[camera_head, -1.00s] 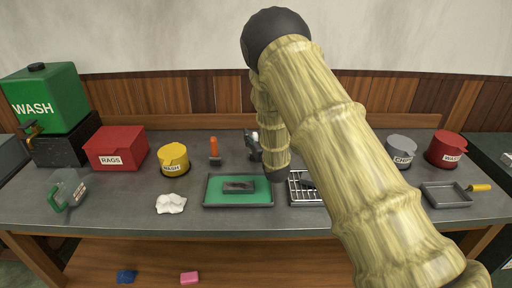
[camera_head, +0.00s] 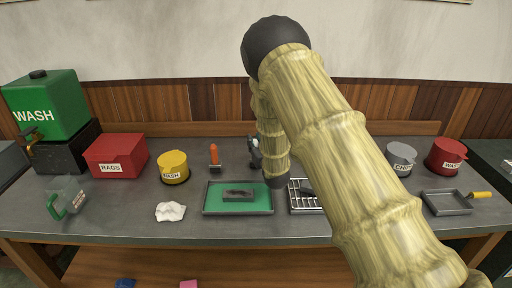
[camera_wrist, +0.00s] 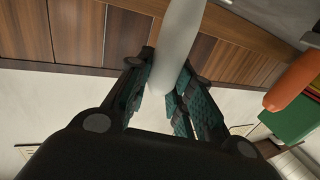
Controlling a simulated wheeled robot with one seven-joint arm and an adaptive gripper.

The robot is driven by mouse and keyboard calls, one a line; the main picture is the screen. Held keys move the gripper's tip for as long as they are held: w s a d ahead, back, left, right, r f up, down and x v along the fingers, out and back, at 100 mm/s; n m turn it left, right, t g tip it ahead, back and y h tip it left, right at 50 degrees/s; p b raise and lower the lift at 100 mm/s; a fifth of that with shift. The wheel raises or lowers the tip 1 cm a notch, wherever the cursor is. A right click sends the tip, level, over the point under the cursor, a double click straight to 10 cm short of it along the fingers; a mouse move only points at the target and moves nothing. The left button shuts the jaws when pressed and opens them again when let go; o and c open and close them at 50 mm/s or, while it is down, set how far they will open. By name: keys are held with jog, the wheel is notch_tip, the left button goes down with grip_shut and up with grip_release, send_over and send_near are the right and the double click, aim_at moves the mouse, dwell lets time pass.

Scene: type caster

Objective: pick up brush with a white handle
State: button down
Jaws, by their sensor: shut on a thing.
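The brush's white handle (camera_wrist: 180,35) stands between the fingers in the wrist view and runs out of the top of the picture. My gripper (camera_wrist: 168,68) is shut on it, with the dark green finger pads against its sides. In the head view my gripper (camera_head: 254,153) is small and partly behind my arm, near the back of the bench, just right of an orange-handled tool (camera_head: 214,157). The brush's bristle end cannot be made out.
The grey bench (camera_head: 120,215) holds a green tray (camera_head: 210,209), a wire rack (camera_head: 303,207), a yellow pot (camera_head: 174,168), a red rags box (camera_head: 115,154) and a white cloth (camera_head: 170,211). A grey pan (camera_head: 445,202) lies at right. A wooden wall stands close behind.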

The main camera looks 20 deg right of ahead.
jog(key=shift+r+b, duration=0.6)
jog(key=shift+r, duration=0.9)
jog(key=s+r+b, duration=0.1)
jog(key=s+b, duration=0.2)
jog(key=s, duration=1.3)
jog(key=shift+a+r+b, duration=0.3)
jog(key=shift+r+b, duration=0.05)
jog(key=shift+b, duration=0.05)
